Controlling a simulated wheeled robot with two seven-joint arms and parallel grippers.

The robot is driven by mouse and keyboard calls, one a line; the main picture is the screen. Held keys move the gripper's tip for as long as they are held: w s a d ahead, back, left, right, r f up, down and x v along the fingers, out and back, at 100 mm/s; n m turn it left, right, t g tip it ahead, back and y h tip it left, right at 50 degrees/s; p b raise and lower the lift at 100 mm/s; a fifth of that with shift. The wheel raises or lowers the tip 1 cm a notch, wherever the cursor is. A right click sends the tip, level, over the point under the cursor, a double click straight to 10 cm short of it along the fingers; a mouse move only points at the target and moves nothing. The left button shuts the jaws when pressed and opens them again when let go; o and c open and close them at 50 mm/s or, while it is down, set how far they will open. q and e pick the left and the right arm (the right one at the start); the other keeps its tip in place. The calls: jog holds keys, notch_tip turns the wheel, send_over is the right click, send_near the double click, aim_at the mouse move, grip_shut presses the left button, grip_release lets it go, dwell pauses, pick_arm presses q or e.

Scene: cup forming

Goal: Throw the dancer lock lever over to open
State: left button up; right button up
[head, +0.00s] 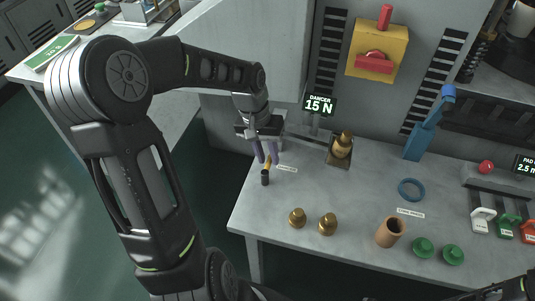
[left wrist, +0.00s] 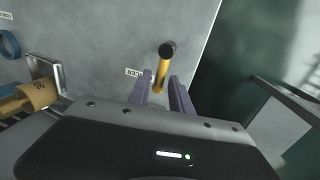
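The lock lever is a yellow rod (head: 267,164) with a black knob (head: 265,178), at the left end of the grey bench by a small label. In the left wrist view the black knob (left wrist: 167,49) points up and the yellow rod (left wrist: 161,73) runs down between my fingers. My left gripper (head: 266,158) is open, its two purple fingers on either side of the rod; it also shows in the left wrist view (left wrist: 165,84). I cannot tell whether either finger touches the rod. My right gripper is not clearly seen.
A dancer sign (head: 319,104) reads 15 N. A brass weight (head: 341,147) sits in a holder beside my gripper. Brass knobs (head: 328,224), a copper cup (head: 390,232), a blue ring (head: 411,190) and green pieces (head: 423,248) stand on the bench (head: 300,195). The bench's left edge is close.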

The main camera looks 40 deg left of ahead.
pick_arm(q)
grip_shut()
